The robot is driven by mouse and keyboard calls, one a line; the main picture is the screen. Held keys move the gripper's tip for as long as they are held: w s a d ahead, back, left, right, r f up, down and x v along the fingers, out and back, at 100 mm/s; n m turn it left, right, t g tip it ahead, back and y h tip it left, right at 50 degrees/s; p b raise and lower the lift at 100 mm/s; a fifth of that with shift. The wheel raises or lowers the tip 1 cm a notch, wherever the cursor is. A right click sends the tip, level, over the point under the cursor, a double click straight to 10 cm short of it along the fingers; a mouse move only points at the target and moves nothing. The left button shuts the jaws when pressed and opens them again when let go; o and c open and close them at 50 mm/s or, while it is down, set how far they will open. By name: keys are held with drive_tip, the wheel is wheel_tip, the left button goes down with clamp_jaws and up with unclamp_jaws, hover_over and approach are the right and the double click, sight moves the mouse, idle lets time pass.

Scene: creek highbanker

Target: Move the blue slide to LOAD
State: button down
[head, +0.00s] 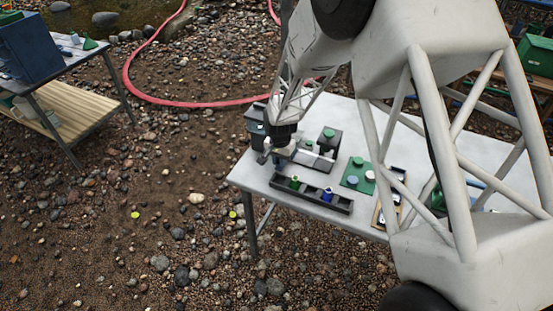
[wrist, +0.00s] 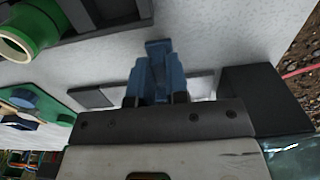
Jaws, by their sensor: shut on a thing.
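My gripper (wrist: 158,78) is shut on a blue piece, which appears to be the blue slide (wrist: 158,47), in the wrist view. Its top shows between the two blue-grey fingers; the rest is hidden. In the head view my gripper (head: 280,153) is low over the left part of the white table, at a dark fixture (head: 312,160) with a flat track and upright black blocks. The slide cannot be made out there behind the gripper. No LOAD marking is readable in either view.
A dark long tray (head: 290,190) with green and blue cylinders lies along the white table's (head: 243,174) front edge. A green board (head: 352,182) with round pieces lies to its right. A black block (wrist: 262,98) stands close right of my gripper. Another table (head: 88,52) is far left.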

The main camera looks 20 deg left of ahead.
drive_tip(key=shift+d, duration=2.6)
drive_tip(key=c, duration=1.2)
unclamp_jaws()
drive_tip(key=shift+r, duration=0.15)
wheel_tip(320, 180, up, 7)
drive_tip(key=shift+d, duration=0.1)
